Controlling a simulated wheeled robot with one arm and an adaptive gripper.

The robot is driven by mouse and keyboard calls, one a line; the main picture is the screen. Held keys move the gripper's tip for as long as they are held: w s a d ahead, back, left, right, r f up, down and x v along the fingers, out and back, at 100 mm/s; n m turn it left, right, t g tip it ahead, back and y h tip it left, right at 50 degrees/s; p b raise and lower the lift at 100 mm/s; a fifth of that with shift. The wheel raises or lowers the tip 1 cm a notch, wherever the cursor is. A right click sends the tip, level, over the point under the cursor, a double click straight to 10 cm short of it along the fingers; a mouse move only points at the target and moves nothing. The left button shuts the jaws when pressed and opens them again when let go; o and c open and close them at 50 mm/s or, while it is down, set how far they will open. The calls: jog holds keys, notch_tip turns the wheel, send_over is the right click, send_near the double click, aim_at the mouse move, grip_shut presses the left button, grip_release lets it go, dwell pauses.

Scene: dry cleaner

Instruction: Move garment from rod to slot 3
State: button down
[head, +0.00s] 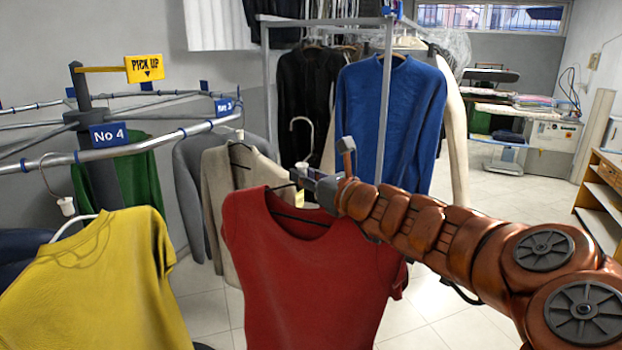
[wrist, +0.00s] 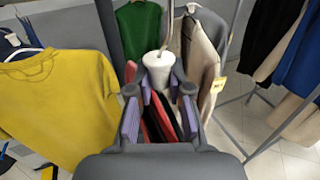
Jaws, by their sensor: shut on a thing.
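A red short-sleeved garment (head: 300,265) hangs on a hanger below my gripper (head: 305,182), clear of any rail. My gripper is shut on the hanger's white neck (wrist: 157,68), which stands upright between the fingers in the wrist view. The hanger's hook (head: 302,124) rises free above it in the head view. The carousel rail (head: 150,147) is to the left, with a blue "No 3" sign (head: 225,107) and a "No 4" sign (head: 108,135). A metal rack (head: 388,100) with garments stands behind my gripper.
A yellow garment (head: 100,285) hangs at near left and a green one (head: 125,180) farther back. A beige garment (head: 232,190) hangs close behind the red one. A blue sweater (head: 388,115) hangs on the rack. Floor (head: 440,305) is clear at the right.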

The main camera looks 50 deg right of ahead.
jog(key=shift+w+a+b, duration=0.2)
jog(key=shift+w+b, duration=0.05)
jog(key=shift+w, duration=0.6)
jog(key=shift+w+a+b, duration=0.25)
jog(key=shift+w+b, duration=0.05)
jog(key=shift+w, duration=0.55)
jog(key=shift+w+a+b, duration=0.2)
jog(key=shift+w+b, duration=0.05)
jog(key=shift+w, duration=0.6)
jog(key=shift+w+a+f+b, duration=0.1)
jog(key=shift+w+a+b, duration=0.2)
jog(key=shift+w+b, duration=0.75)
jog(key=shift+w+a+b, duration=0.25)
jog(key=shift+w+b, duration=0.35)
jog(key=shift+w, duration=0.9)
jog(key=shift+w+a+f+b, duration=0.1)
jog(key=shift+w+a+b, duration=0.2)
jog(key=shift+w+b, duration=0.75)
jog(key=shift+w+a+r+b, duration=0.15)
jog(key=shift+w+b, duration=0.25)
jog(key=shift+w, duration=0.6)
jog(key=shift+w+a+f+b, duration=0.15)
jog(key=shift+w+b, duration=0.3)
jog(key=shift+w, duration=0.5)
jog(key=shift+w+a+r+b, duration=0.15)
jog(key=shift+w+a+b, duration=0.2)
jog(key=shift+w, duration=0.65)
jog(key=shift+w+a+b, duration=0.15)
jog(key=shift+w+b, duration=0.25)
jog(key=shift+w, duration=0.7)
